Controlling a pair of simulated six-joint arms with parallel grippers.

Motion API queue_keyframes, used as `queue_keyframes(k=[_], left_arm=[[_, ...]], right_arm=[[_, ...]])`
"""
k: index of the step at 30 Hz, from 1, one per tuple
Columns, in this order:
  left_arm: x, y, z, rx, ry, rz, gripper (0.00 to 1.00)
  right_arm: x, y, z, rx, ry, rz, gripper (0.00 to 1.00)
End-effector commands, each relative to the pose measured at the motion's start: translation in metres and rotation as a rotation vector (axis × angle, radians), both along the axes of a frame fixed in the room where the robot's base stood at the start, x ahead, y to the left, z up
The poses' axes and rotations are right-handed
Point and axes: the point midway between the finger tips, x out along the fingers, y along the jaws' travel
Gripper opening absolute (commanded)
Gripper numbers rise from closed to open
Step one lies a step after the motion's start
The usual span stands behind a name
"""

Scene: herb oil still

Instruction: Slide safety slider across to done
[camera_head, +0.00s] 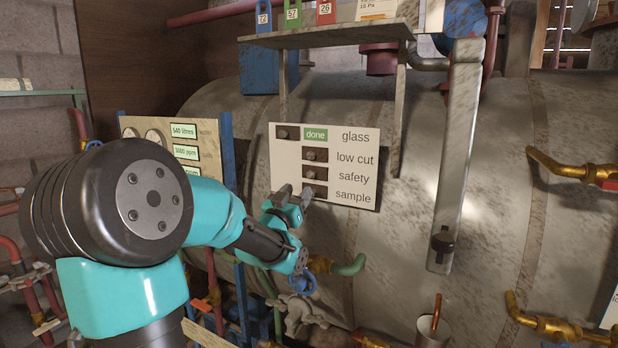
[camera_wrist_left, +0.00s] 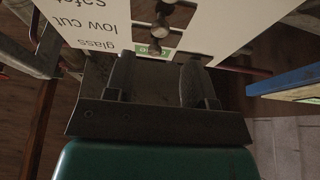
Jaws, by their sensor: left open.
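The white slider panel (camera_head: 360,165) has rows labelled glass, low cut, safety and sample. The safety slider knob (camera_head: 311,174) sits in a dark slot left of its label, with no green "done" showing in that row. The glass row shows a green "done" plate (camera_head: 315,134), its knob (camera_head: 283,133) at the left. My left gripper (camera_head: 296,193) is open and empty, its fingertips close to the panel by the sample row, just below the safety knob. The left wrist view shows the panel (camera_wrist_left: 225,25) upside down beyond the open fingers (camera_wrist_left: 156,75); contact cannot be told.
A gauge board (camera_head: 165,128) stands left of the panel. A shelf (camera_head: 330,36) with numbered tags juts out above it. A metal arm with a dark knob (camera_head: 443,243) hangs to the right. Pipes and valves (camera_head: 300,310) crowd the space below.

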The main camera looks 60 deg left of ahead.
Motion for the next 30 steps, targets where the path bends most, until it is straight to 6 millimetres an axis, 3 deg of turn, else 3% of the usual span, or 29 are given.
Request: queue_keyframes(k=[13, 25, 30], left_arm=[[0.057, 0.028, 0.026, 0.000, 0.000, -0.001, 0.50], [0.063, 0.032, 0.029, 0.000, 0.001, 0.000, 0.50], [0.063, 0.032, 0.029, 0.000, 0.001, 0.000, 0.35]], right_arm=[[0.000, 0.000, 0.000, 0.000, 0.000, 0.000, 0.40], [0.000, 0.000, 0.000, 0.000, 0.000, 0.000, 0.40], [0.000, 0.000, 0.000, 0.000, 0.000, 0.000, 0.40]])
